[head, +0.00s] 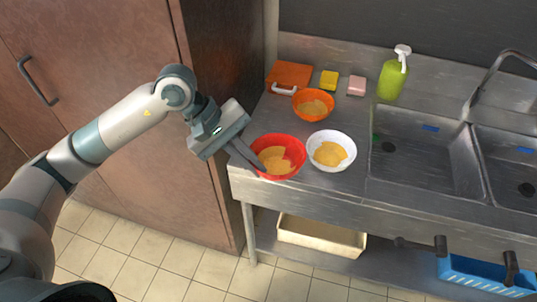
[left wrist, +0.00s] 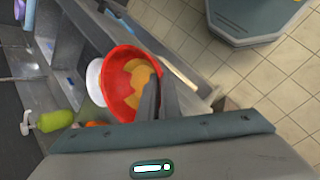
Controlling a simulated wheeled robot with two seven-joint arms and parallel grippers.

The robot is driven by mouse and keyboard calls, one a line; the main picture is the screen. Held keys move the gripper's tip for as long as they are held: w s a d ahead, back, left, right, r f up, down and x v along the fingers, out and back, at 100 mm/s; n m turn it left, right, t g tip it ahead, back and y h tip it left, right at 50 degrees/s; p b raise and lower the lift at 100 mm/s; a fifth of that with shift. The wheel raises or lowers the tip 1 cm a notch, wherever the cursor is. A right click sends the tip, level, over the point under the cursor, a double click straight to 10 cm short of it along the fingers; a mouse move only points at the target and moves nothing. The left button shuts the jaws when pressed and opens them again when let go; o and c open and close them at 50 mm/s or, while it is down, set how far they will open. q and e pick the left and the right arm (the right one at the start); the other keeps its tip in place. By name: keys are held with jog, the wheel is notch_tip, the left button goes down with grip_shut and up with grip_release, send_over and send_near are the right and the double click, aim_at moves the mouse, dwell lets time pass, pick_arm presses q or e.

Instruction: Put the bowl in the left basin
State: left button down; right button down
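A red bowl (head: 293,143) with orange-yellow contents stands near the counter's front left edge. It also shows in the left wrist view (left wrist: 116,57). My left gripper (head: 258,162) is at the bowl's left rim, its dark fingers reaching down there. In the left wrist view the fingers (left wrist: 158,85) are close together at the rim. Whether they grip it is unclear. A white bowl (head: 348,139) and an orange bowl (head: 298,101), with similar contents, stand beside and behind the red one. My right gripper is not in view.
An orange board or box (head: 287,73), a yellow sponge (head: 329,80), a pink sponge (head: 356,86) and a green pump bottle (head: 392,78) stand at the back. A faucet (head: 490,80) rises between the basins. A tray (head: 320,237) and a blue crate (head: 480,278) are below.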

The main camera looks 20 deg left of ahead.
pick_arm(q)
jog(key=s+a+m+g+y, duration=0.1)
jog(key=s+a+m+g, duration=0.1)
jog(key=a+m+g, duration=0.2)
jog(key=a+m, duration=0.1)
jog(key=m, duration=0.2)
jog(key=shift+s+a+f, duration=0.15)
jog(key=shift+s+a, duration=0.1)
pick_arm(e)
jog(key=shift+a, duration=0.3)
pick_arm(q)
jog(key=shift+s, duration=0.15)
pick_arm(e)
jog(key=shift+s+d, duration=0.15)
